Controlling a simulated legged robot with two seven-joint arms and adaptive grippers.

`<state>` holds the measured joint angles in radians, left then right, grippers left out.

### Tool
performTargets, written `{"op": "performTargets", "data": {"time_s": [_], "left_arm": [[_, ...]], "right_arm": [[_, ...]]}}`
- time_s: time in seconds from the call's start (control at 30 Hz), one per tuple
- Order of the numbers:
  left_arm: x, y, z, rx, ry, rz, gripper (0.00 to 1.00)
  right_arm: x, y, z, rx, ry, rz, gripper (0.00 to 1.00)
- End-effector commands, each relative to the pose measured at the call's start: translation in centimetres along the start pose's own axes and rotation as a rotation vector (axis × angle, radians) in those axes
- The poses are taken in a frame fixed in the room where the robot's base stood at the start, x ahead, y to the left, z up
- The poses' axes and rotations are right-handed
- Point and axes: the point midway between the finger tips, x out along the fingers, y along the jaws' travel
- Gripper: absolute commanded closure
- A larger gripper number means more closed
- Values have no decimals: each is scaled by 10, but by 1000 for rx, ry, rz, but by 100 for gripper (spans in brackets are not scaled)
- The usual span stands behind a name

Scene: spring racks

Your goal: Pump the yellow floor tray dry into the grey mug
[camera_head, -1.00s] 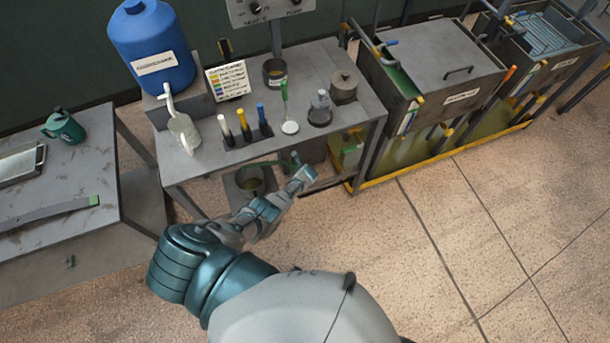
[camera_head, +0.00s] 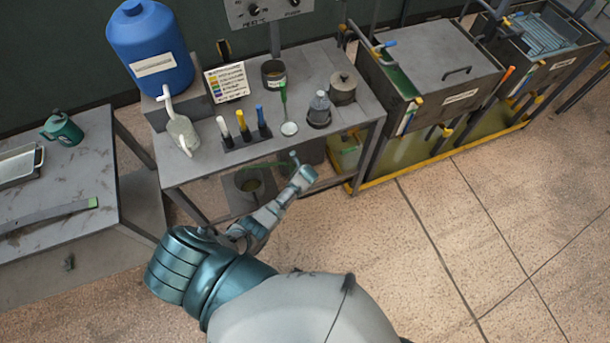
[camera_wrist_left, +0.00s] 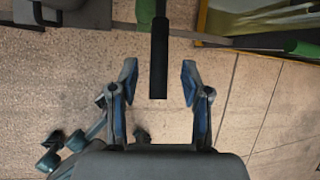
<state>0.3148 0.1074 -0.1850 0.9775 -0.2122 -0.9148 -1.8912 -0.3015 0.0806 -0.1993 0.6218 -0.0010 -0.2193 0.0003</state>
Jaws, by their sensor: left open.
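The yellow-rimmed floor tray (camera_head: 440,157) lies under the tanks at the right, with yellowish-green liquid showing inside. A grey round vessel (camera_head: 250,183) with greenish contents stands low under the bench, and a thin green hose runs near it. A dark grey labelled cup (camera_head: 273,74) stands on the bench top; I cannot tell which is the grey mug. My left gripper (camera_head: 301,168) is in front of the bench's lower part. In the left wrist view it (camera_wrist_left: 159,72) is open, with a black bar (camera_wrist_left: 159,60) showing between its fingers; contact is not visible. My right gripper is out of view.
The bench (camera_head: 215,172) holds a blue drum (camera_head: 152,48), bottles and a rack of coloured-topped sticks (camera_head: 245,137). A side table (camera_head: 75,175) is at the left. The tiled floor at front right is clear.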

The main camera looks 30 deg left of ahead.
Motion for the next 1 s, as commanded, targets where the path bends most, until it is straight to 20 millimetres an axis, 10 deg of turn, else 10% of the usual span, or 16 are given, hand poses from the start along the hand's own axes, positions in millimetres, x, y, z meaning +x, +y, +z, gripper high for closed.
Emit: {"op": "performTargets", "data": {"time_s": [0.43,1.0], "left_arm": [[-66,0,0,0,1,-1,52],[-74,0,0,0,2,0,52]], "right_arm": [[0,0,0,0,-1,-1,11],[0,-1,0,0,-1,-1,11]]}}
